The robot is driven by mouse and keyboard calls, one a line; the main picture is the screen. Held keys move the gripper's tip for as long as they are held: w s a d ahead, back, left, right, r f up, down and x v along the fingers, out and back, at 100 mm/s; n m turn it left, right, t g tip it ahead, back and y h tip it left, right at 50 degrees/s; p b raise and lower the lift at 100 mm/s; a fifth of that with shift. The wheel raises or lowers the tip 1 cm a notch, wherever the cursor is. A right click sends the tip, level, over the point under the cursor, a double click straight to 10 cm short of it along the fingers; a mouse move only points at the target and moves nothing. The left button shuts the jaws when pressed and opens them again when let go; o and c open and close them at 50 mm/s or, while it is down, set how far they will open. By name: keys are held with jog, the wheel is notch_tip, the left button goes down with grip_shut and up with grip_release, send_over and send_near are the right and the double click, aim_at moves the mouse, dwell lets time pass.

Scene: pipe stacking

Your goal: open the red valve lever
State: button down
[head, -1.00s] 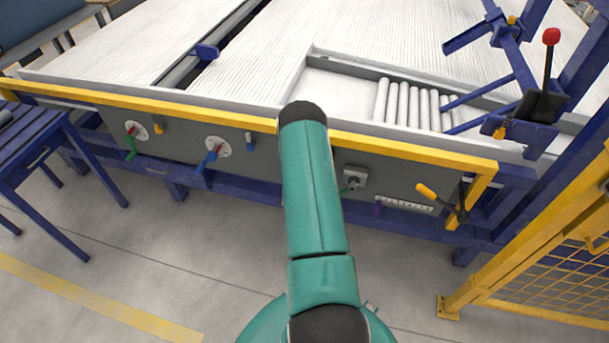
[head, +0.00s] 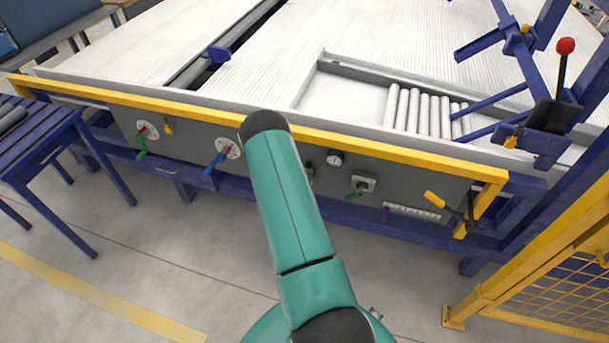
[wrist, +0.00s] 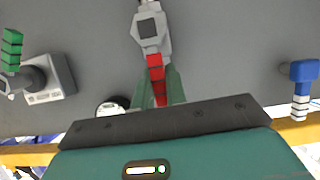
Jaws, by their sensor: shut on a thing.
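The red valve lever (wrist: 155,68) is in the middle of the wrist view, joined to a grey metal valve body (wrist: 150,30) on the grey panel. My gripper (wrist: 160,88) has its green fingers on both sides of the lever's red grip and is shut on it. The lever lies roughly in line with the valve body in that view. In the head view my teal arm hides the gripper and the lever; only a bit of fitting (head: 309,171) shows beside the arm.
A blue-handled lever (head: 218,158) and a green-handled lever (head: 143,140) are on the panel to the left. A gauge (head: 335,158) and a grey switch box (head: 363,183) are to the right. A yellow rail (head: 400,150) runs above the panel. A yellow fence (head: 520,280) stands at right.

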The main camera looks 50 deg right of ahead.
jog(key=c, duration=1.4)
grip_release()
jog(key=shift+c, duration=0.2)
jog(key=v, duration=1.3)
jog(key=shift+a+r, duration=0.25)
jog(key=shift+a, duration=0.1)
